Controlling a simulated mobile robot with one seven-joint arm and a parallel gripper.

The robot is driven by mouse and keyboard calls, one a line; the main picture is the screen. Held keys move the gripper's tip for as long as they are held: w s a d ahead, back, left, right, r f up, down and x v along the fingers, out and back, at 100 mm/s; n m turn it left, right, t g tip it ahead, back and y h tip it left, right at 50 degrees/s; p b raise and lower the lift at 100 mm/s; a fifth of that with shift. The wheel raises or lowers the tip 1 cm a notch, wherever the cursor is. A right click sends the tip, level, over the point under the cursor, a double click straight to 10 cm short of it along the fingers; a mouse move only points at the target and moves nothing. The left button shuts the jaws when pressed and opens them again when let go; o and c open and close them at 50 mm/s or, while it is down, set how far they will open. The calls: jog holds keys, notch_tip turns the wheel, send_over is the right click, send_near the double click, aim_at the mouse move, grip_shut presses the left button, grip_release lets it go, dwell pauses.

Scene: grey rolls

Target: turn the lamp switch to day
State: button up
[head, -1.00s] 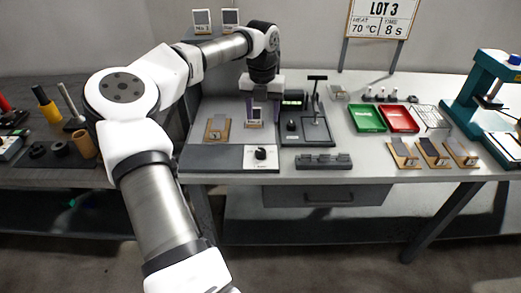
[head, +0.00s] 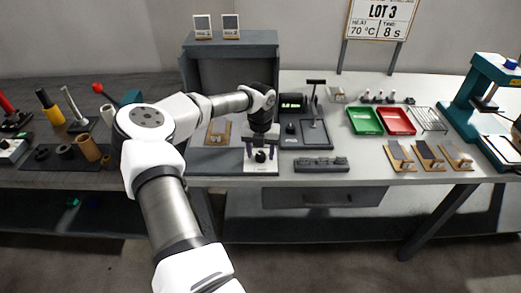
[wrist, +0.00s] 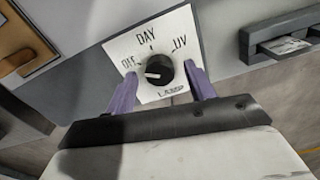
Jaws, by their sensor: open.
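The lamp switch is a round black knob (wrist: 159,70) on a white plate (wrist: 178,28) marked OFF, DAY and UV. Its white pointer mark faces left, towards OFF. In the head view the plate (head: 261,168) sits at the front edge of the grey booth, with the knob low at my gripper (head: 260,147). In the wrist view my gripper (wrist: 162,72) is open, with one purple finger on each side of the knob. I cannot tell whether either finger touches it.
The grey booth (head: 230,41) rises behind my arm. A dark device with a green display (head: 292,102) stands just right of it. A dark grey slotted block (head: 321,164) lies at the bench front, right of the switch plate. Green (head: 364,121) and red (head: 397,121) trays lie farther right.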

jog(key=shift+f, duration=0.1)
jog(key=c, duration=1)
jog(key=shift+o, duration=0.2)
jog(key=shift+m, duration=0.3)
jog(key=m+b, duration=0.2)
jog(key=m, duration=0.3)
jog(key=shift+b, duration=0.35)
jog(key=m+b, duration=0.1)
jog(key=m, duration=0.5)
jog(key=shift+b, duration=0.3)
jog(key=o, duration=1)
jog(key=shift+c, duration=0.2)
